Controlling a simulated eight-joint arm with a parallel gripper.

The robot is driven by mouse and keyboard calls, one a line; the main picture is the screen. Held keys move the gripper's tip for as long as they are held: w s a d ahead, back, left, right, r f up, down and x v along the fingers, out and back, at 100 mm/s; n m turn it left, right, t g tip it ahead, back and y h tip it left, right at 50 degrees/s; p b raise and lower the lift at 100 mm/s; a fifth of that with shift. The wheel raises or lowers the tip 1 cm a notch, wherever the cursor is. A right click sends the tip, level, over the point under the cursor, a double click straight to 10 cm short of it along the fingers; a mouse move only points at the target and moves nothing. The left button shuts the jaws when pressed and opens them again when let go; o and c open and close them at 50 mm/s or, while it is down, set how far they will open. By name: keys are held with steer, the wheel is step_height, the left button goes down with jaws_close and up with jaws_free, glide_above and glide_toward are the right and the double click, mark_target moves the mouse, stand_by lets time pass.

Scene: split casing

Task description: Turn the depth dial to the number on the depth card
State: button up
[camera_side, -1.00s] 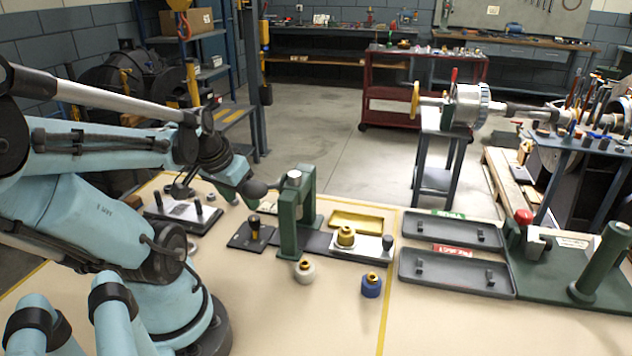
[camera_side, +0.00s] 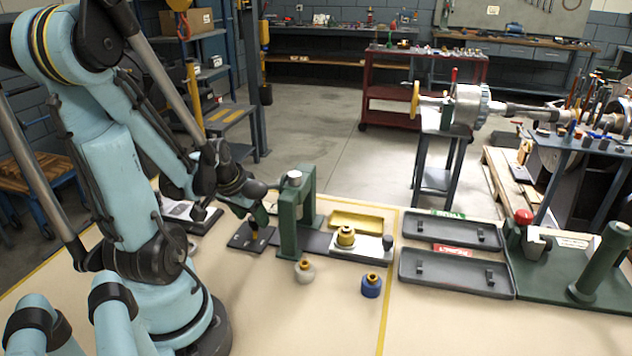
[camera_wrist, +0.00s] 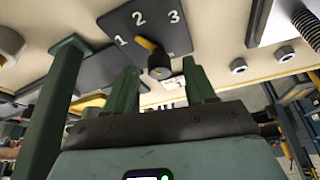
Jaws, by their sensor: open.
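The depth dial is a dark knob with a yellow pointer (camera_wrist: 150,50) on a dark plate (camera_wrist: 105,22) marked 1, 2 and 3. Its pointer aims up-left, closest to the 2. In the side view the dial plate (camera_side: 240,241) lies left of the green press frame (camera_side: 290,225). My gripper (camera_wrist: 162,85) is open and empty. Its two green fingers point at the knob, one to each side, with the knob appearing just beyond the tips. In the side view my gripper (camera_side: 257,216) is over the dial and partly hides it. I cannot make out a depth card or its number.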

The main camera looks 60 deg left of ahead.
steer(key=shift+w+f, duration=0.1)
steer(key=shift+f, duration=0.25)
